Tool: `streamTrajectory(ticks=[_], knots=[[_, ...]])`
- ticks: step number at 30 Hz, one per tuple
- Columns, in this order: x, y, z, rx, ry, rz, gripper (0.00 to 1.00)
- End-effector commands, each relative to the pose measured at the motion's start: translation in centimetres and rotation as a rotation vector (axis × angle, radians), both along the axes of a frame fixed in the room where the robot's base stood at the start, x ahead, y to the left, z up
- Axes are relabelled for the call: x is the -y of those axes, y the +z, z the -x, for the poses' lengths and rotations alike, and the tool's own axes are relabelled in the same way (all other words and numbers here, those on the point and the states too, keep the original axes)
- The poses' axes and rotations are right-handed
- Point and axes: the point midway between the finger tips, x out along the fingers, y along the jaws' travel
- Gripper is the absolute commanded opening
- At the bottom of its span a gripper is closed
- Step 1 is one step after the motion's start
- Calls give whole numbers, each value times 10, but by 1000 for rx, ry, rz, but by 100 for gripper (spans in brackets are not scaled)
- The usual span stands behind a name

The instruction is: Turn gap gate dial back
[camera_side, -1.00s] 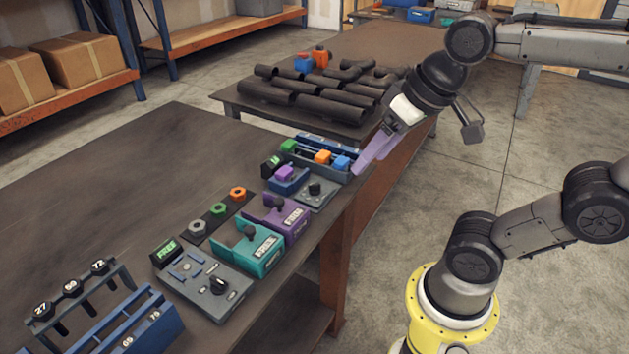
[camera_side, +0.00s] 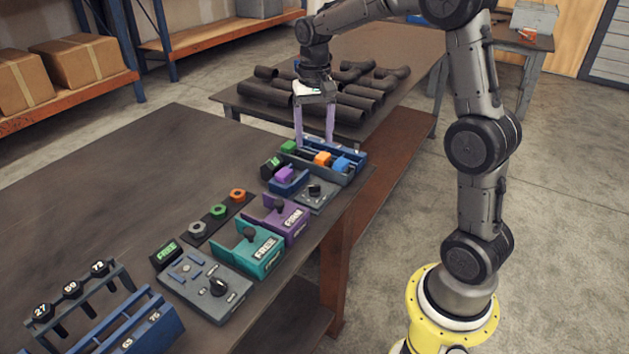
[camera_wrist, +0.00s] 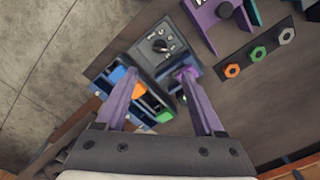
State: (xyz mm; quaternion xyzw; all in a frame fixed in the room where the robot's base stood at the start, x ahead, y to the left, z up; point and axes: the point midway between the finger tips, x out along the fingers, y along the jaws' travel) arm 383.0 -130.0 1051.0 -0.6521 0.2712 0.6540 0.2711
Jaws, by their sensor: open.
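Two grey panels with black dials are on the bench; no readable label tells which is the gap gate. The far panel's dial (camera_side: 314,190) also shows in the wrist view (camera_wrist: 160,46), beyond my fingertips. A purple block (camera_side: 284,174) sits beside that panel, near a small green display (camera_side: 271,167). The near panel's dial (camera_side: 218,287) is beside a display (camera_side: 166,251) reading FREE. My gripper (camera_side: 314,140) is open and empty, pointing down above the back of the blue tray; its fingers also show in the wrist view (camera_wrist: 160,76).
The blue tray (camera_side: 301,155) holds green, orange and blue blocks just under my gripper. Purple (camera_side: 292,229) and teal (camera_side: 266,262) fixtures stand between the two panels. Black pipes (camera_side: 265,92) lie on the table behind.

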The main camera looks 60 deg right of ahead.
Motion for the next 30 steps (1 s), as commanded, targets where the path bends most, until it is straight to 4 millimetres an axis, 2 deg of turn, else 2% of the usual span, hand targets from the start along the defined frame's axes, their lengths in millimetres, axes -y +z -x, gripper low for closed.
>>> streamTrajectory(ticks=[5, 19, 24, 30], knots=[[0, -22, 1, -4, 0, -1, 70], [-1, -109, 1, -1, 1, 0, 70], [0, -128, 1, 0, 1, 0, 70], [0, -134, 1, 2, 1, 1, 70]])
